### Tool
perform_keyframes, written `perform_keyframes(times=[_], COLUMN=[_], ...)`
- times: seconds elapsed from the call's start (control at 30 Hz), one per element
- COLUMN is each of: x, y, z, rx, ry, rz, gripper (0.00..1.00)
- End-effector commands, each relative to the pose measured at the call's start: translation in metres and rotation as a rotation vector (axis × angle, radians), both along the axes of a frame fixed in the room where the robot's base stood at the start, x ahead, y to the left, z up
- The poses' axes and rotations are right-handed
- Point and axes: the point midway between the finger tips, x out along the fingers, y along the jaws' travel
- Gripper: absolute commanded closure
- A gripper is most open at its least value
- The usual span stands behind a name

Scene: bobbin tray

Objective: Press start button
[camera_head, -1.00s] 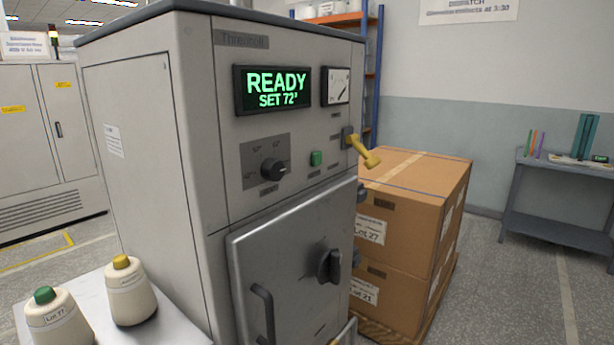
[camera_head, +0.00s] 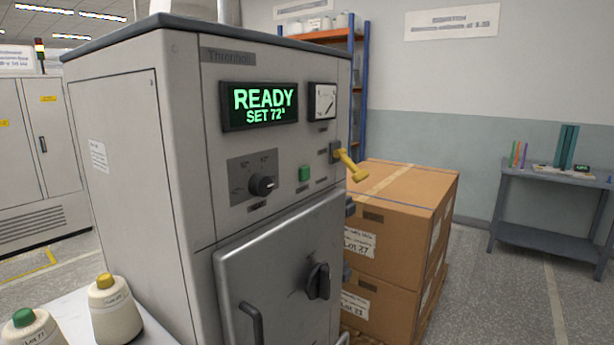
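The display (camera_head: 260,105) above shows "READY SET 72°" in green. A round-needle style gauge (camera_head: 323,102) is right of the display. A yellow lever (camera_head: 349,165) sticks out at the panel's right edge. The cabinet door (camera_head: 280,270) below looks shut, with a black latch knob and a bar handle. My gripper is not in view.
Stacked cardboard boxes (camera_head: 400,215) stand close to the cabinet's right side. Two thread cones (camera_head: 113,312) stand on a light surface at lower left. A grey side table (camera_head: 545,178) is at far right, with open floor before it.

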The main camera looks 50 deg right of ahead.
Motion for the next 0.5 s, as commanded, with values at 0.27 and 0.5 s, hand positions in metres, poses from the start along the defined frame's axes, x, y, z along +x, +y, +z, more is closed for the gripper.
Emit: perform_keyframes(times=[0.27,0.5], x=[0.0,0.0], y=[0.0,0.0], z=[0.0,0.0], rx=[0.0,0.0], ry=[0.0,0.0], rz=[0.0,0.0], gripper=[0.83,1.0])
